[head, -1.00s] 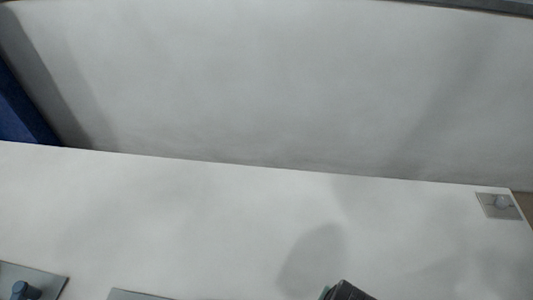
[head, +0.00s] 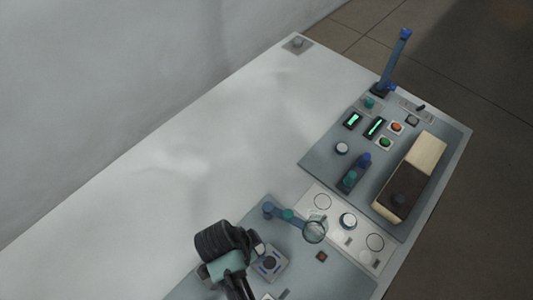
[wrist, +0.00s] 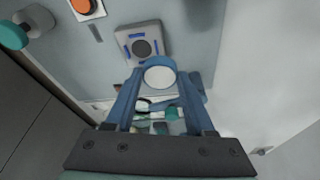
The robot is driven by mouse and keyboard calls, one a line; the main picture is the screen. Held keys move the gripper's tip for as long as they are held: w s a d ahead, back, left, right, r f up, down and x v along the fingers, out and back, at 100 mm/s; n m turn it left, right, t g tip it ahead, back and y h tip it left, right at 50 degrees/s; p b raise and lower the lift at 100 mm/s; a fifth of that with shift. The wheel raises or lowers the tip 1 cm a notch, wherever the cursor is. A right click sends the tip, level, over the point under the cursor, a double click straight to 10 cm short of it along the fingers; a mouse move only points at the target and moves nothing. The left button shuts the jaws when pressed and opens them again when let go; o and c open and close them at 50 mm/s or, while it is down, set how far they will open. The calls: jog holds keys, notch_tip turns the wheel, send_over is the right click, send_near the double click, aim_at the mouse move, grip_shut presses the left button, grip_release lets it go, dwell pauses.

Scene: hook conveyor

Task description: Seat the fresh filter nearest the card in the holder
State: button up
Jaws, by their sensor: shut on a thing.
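My gripper (wrist: 160,90) is shut on a round white-faced piece (wrist: 159,76) with a blue rim, which looks like a filter. In the head view my gripper (head: 256,251) is low over the near panel, with its dark wrist to the left. A grey square block (head: 270,264) with a dark round centre and blue marks lies just beside the fingertips; it also shows in the wrist view (wrist: 142,44) beyond the held piece. It may be the holder. I cannot make out the card. The gap between held piece and block is unclear.
A blue arm ending in a clear ring (head: 314,232) stands close to my gripper. Beyond are a white strip with round spots (head: 348,220), a button panel (head: 320,160), a tan and brown box (head: 412,178) and a tall blue lever (head: 396,62). The white tabletop at left is clear.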

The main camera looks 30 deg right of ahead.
jog(key=s+m, duration=0.1)
jog(key=m, duration=0.1)
jog(key=d+m+g+p, duration=0.1)
jog(key=shift+s+d+m, duration=0.2)
jog(key=shift+s+m, duration=0.15)
jog(key=shift+m, duration=0.05)
jog(key=s+m, duration=0.1)
jog(key=m, duration=0.1)
jog(key=b, duration=0.4)
send_over(271, 262)
jog(key=a, duration=0.1)
jog(key=shift+g+y, duration=0.3)
jog(key=f, duration=0.4)
jog(key=shift+w+f, duration=0.2)
jog(key=shift+f, duration=0.2)
jog(key=shift+f+b, duration=0.4)
jog(key=shift+f, duration=0.4)
jog(key=shift+f, duration=0.5)
dwell(0.7)
jog(key=o, duration=1.6)
